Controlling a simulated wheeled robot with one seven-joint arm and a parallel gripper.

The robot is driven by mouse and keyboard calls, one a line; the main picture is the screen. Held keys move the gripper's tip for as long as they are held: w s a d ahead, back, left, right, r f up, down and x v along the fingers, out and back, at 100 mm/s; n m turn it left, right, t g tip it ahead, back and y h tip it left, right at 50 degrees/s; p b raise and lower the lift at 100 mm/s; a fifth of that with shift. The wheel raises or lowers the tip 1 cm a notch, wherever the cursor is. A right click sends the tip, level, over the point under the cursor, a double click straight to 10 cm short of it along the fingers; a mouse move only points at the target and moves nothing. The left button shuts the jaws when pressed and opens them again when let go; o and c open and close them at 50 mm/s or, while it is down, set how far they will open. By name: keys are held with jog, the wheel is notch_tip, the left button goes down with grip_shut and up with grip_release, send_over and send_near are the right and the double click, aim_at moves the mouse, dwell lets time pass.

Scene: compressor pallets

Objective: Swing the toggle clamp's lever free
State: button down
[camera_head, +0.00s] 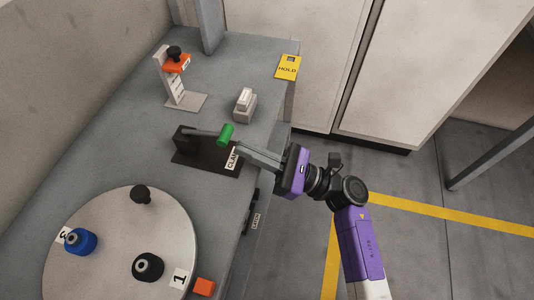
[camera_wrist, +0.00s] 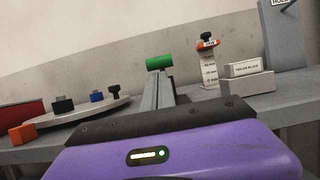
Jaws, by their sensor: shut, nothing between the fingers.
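The toggle clamp (camera_head: 188,145) stands on a dark base plate with a label on the grey table. Its lever ends in a green grip (camera_head: 226,134), which also shows in the wrist view (camera_wrist: 159,62). The lever's arm lies low, running left from the grip to the dark clamp body. My gripper (camera_head: 245,149) reaches in from the right with its fingers shut and nothing between them. The fingertips (camera_wrist: 158,78) are close to the green grip, just below it in the wrist view. I cannot tell whether they touch it. My fingers partly cover the clamp's label.
A round turntable (camera_head: 110,250) with blue and black knobbed parts is at the front left, beside an orange block (camera_head: 204,287). An upright gauge stand (camera_head: 172,85) with an orange slider and a small light block (camera_head: 244,103) stand behind the clamp. A yellow HOLD tag (camera_head: 287,67) is at the far corner.

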jog(key=shift+x, duration=0.8)
jog(key=shift+r, duration=0.15)
notch_tip(320, 180, up, 2)
jog(key=h+p, duration=0.1)
jog(key=p, duration=0.3)
jog(key=shift+r+g, duration=0.1)
jog(key=shift+g, duration=0.2)
jog(key=w+a+r+g+h+p, duration=0.1)
jog(key=w+a+r+h+p, duration=0.2)
jog(key=a+r+p, duration=0.6)
jog(key=shift+w+a+r+g+h+p, duration=0.25)
jog(key=shift+r+h+p, duration=0.55)
jog(key=shift+r+p, duration=0.4)
